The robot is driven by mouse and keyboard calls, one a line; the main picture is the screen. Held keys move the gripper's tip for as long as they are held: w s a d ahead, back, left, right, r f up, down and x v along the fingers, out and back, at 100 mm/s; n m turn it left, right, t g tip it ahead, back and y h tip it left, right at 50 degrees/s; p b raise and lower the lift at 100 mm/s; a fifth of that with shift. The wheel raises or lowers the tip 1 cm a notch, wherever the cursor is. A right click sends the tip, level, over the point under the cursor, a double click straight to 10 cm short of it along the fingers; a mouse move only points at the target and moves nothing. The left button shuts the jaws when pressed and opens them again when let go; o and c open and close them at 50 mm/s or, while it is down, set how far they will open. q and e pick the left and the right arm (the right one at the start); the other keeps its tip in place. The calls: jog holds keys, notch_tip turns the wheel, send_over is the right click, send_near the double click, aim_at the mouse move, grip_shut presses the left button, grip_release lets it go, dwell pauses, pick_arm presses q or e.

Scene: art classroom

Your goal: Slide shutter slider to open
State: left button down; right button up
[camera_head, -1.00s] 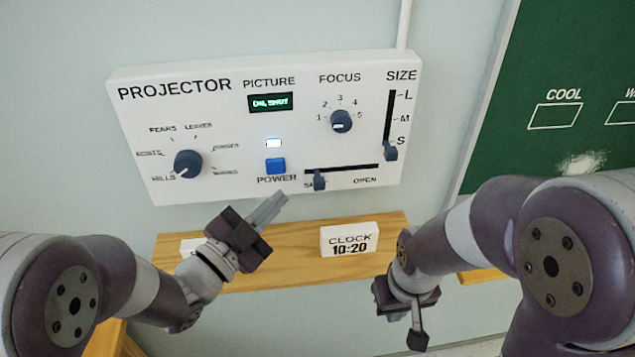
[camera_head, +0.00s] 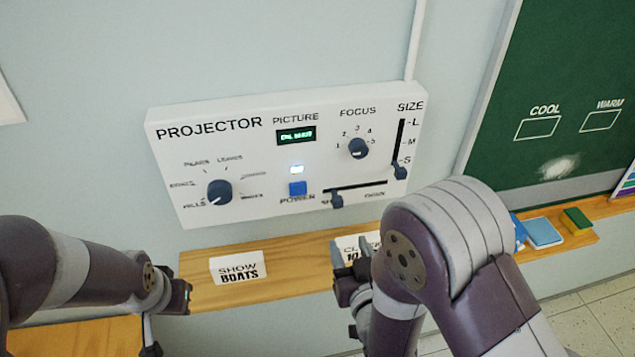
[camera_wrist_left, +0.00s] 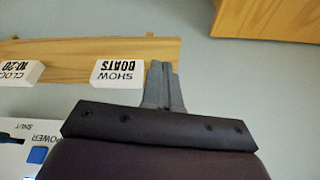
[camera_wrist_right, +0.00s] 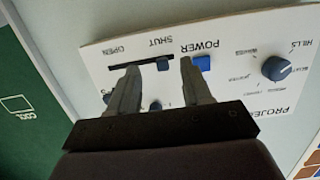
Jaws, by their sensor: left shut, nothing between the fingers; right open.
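The shutter slider (camera_head: 337,200) is a dark knob at the left, SHUT end of its black horizontal slot (camera_head: 362,186) on the white projector panel (camera_head: 250,155). In the right wrist view, which is upside down, the shutter slider (camera_wrist_right: 163,66) appears between the fingertips of my right gripper (camera_wrist_right: 159,66). That gripper is open and empty; touching cannot be made out. In the head view my right gripper (camera_head: 347,277) is below the panel, partly hidden by my arm.
The panel also carries a picture dial (camera_head: 219,192), blue power button (camera_head: 298,188), focus knob (camera_head: 358,149) and size slider (camera_head: 400,171). Below it a wooden ledge (camera_head: 300,275) holds a SHOW BOATS card (camera_head: 238,267) and a clock card (camera_head: 345,245). A green board (camera_head: 570,80) is at right.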

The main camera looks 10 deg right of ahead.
aim_at(339, 203)
jog(key=w+r+p, duration=0.1)
jog(key=w, duration=0.2)
jog(key=w+r+t+p, duration=0.1)
jog(key=w+p, duration=0.1)
jog(key=w, duration=0.1)
jog(key=w+r+t+p, duration=0.1)
jog(key=w, duration=0.3)
jog(key=shift+p, duration=0.3)
jog(key=shift+w+f, duration=0.15)
jog(key=shift+w, duration=0.35)
pick_arm(q)
jog(key=s+r+n+g, duration=0.1)
jog(key=s+r+g, duration=0.1)
jog(key=s+r, duration=0.2)
jog(key=shift+r, duration=0.75)
